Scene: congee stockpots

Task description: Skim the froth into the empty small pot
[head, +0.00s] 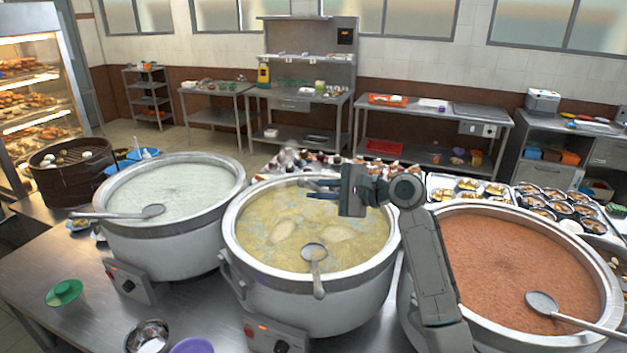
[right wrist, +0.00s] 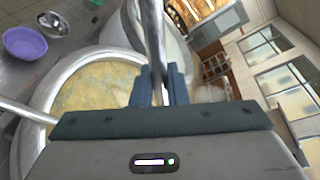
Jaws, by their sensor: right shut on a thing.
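The middle stockpot (head: 310,310) holds yellowish broth with pale froth patches (head: 337,232) on top. A ladle (head: 314,253) rests in it with its handle over the front rim. My right gripper (head: 322,189) is above the pot's back right part. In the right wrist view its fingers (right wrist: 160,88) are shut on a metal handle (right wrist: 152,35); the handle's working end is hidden. A small steel bowl (head: 147,336) stands at the front left; it also shows in the wrist view (right wrist: 54,25). No clearly empty small pot can be told. My left gripper is out of view.
A left stockpot (head: 170,250) with white congee has a ladle (head: 150,211) across its rim. A right stockpot (head: 500,340) with reddish-brown contents has another ladle (head: 541,303). A purple bowl (head: 192,346) and green-lidded container (head: 63,292) stand in front. Food trays (head: 462,190) lie behind.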

